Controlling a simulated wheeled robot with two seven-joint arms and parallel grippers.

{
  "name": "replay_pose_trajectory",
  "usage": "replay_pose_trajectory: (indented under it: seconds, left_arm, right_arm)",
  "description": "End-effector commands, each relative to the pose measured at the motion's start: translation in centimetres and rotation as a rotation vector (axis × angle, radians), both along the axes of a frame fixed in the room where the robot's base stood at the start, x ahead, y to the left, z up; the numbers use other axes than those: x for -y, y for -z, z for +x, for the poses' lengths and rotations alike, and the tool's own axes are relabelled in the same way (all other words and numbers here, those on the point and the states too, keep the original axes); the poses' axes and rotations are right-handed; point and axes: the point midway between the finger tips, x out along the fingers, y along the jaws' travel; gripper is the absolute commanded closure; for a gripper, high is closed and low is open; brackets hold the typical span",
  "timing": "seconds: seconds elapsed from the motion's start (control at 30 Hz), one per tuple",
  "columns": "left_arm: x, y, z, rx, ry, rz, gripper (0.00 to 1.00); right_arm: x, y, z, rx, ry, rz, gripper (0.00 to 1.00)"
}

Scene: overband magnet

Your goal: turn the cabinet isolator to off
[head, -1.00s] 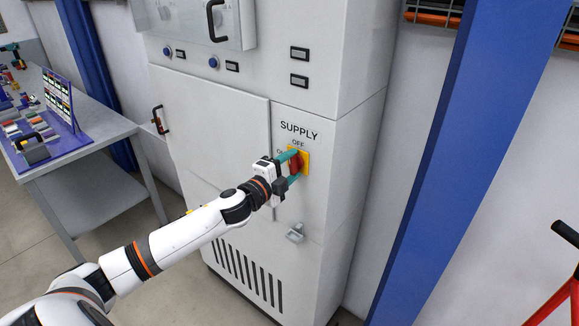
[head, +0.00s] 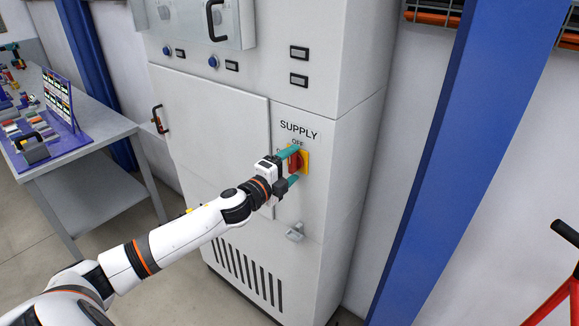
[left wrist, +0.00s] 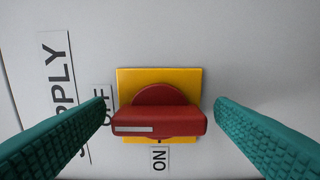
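The cabinet isolator is a red handle (head: 295,162) on a yellow plate (head: 306,162) below the word SUPPLY on the grey cabinet. In the left wrist view the red handle (left wrist: 160,121) lies across the picture. Its white mark is at its left end, on the side of the OFF label (left wrist: 102,105); the ON label (left wrist: 159,158) is below. My left gripper (head: 292,166), with teal fingers, is at the isolator. In the left wrist view my left gripper (left wrist: 160,103) is open, one finger beyond each handle end, with small gaps showing. My right gripper is out of view.
A small metal latch (head: 295,233) is below the isolator on the cabinet front (head: 215,130). A blue post (head: 450,150) stands to the right. A grey workbench (head: 90,165) with a purple board is at the left. Red tubing (head: 560,300) shows at the lower right.

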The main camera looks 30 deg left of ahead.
Motion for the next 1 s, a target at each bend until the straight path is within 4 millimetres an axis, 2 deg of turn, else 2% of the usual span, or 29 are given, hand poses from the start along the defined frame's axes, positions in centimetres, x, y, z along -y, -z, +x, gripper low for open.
replay_pose_trajectory:
  seconds: [0.37,0.47,1.0]
  left_arm:
    - [-0.1,0.2,-0.5,-0.002,-0.001,0.000,0.22]
    - [-0.2,0.4,-1.5,-0.003,-0.001,0.000,0.22]
    - [-0.7,0.3,-9.7,-0.004,0.001,-0.001,0.22]
  right_arm:
    - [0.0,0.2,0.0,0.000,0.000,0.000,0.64]
    - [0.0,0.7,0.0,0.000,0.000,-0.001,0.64]
    - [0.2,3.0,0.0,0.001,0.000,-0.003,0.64]
